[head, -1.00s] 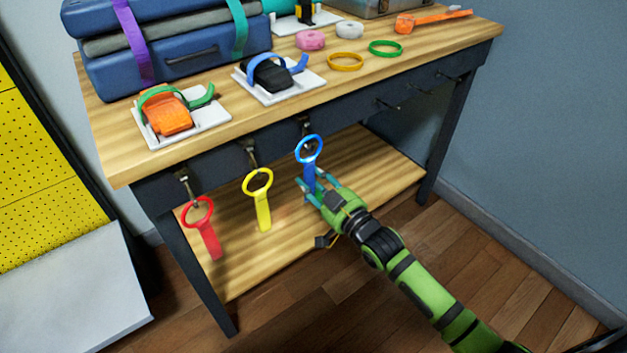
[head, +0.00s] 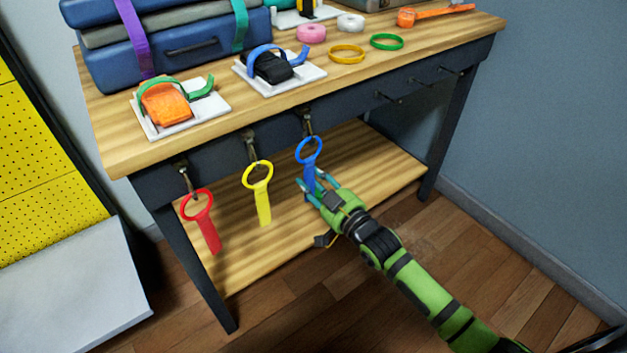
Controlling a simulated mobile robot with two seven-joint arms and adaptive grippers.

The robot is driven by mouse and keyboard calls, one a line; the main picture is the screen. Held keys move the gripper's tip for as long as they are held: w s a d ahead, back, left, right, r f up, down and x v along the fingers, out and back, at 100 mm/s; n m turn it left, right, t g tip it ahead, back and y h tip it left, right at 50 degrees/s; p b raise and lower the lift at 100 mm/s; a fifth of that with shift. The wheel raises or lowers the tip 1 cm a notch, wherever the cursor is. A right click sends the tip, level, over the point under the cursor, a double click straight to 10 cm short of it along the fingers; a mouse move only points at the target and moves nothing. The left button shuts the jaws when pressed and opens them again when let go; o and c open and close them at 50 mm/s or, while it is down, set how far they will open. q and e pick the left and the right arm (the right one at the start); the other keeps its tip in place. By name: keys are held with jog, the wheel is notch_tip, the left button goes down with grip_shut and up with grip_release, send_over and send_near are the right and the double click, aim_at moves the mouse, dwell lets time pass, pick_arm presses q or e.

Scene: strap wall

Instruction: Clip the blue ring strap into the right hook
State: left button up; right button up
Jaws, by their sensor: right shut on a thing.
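The blue ring strap (head: 309,151) is upright in front of the table's front rail, with its ring up and its tail down. My right gripper (head: 311,189) is shut on the tail, below the ring. The right hook (head: 307,124) hangs from the rail just above the ring. Its lower end meets the ring's top edge in the picture; I cannot tell whether it passes through the ring. A yellow ring strap (head: 263,205) hangs from the middle hook (head: 250,143), and a red one (head: 209,235) from the left hook (head: 183,170). My left gripper is out of view.
Small dark pegs (head: 388,97) stick out of the rail at the right. A wooden lower shelf (head: 375,165) lies behind the straps. The tabletop holds blue cases (head: 180,50), two white plates with buckles (head: 285,88), and several rolls and rings. The floor in front is clear.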

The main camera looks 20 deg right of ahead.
jog(key=o, duration=1.2)
jog(key=shift+o, duration=0.2)
jog(key=v, duration=1.2)
jog(key=shift+r, duration=0.1)
